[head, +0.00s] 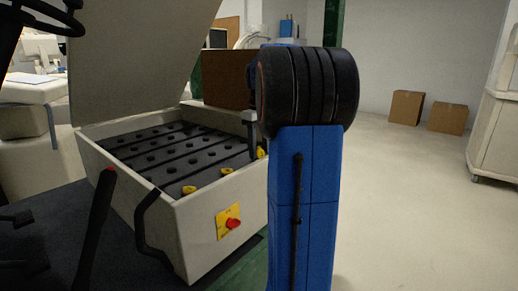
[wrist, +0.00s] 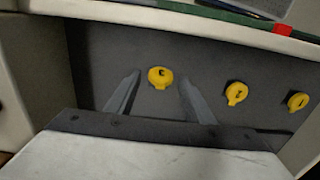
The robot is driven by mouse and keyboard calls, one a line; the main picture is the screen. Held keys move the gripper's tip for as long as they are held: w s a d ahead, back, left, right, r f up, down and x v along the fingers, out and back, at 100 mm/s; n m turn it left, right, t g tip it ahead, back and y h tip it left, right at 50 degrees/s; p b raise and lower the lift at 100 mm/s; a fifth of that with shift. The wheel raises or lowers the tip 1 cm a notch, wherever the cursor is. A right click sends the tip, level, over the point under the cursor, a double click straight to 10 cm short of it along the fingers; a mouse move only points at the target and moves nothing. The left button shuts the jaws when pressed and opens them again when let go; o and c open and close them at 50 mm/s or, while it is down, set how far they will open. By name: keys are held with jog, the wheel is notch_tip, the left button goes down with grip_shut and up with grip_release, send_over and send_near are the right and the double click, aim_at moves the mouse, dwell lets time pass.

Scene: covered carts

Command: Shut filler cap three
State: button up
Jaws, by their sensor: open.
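Several yellow filler caps sit in a row along one edge of the dark panel in the cart. In the wrist view the leftmost cap (wrist: 160,74) bears a mark like an upside-down 3. My gripper (wrist: 156,90) is open, its fingers on either side of that cap with gaps; contact is not visible. Whether this cap is open or shut is unclear. The middle cap (wrist: 236,92) and the right cap (wrist: 298,101) stand apart from my fingers. In the head view, two caps (head: 189,189) (head: 226,171) show clearly; a third (head: 261,153) is partly hidden by my arm.
The cart's grey lid (head: 145,60) stands raised at the back. A red knob on a yellow plate (head: 229,222) is on the cart's front wall (head: 200,235). A black handle (head: 148,225) juts out at its corner. Floor at right is open, with cardboard boxes (head: 406,107) far off.

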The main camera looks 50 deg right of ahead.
jog(key=c, duration=1)
jog(key=shift+w, duration=0.15)
jog(key=g, duration=0.1)
jog(key=w+g, duration=0.1)
jog(key=g, duration=0.1)
jog(key=shift+w+f, duration=0.15)
jog(key=shift+f, duration=0.2)
jog(key=shift+w+a+f+g+h, duration=0.15)
jog(key=shift+w+f+g, duration=0.1)
jog(key=shift+g, duration=0.7)
jog(key=shift+w+d+f+g+h, duration=0.1)
jog(key=shift+w+f+g, duration=0.1)
jog(key=shift+g, duration=0.7)
jog(key=shift+w+a+f+g+h, duration=0.15)
jog(key=shift+w+f+g, duration=0.1)
jog(key=shift+g, duration=0.7)
jog(key=shift+d, duration=0.1)
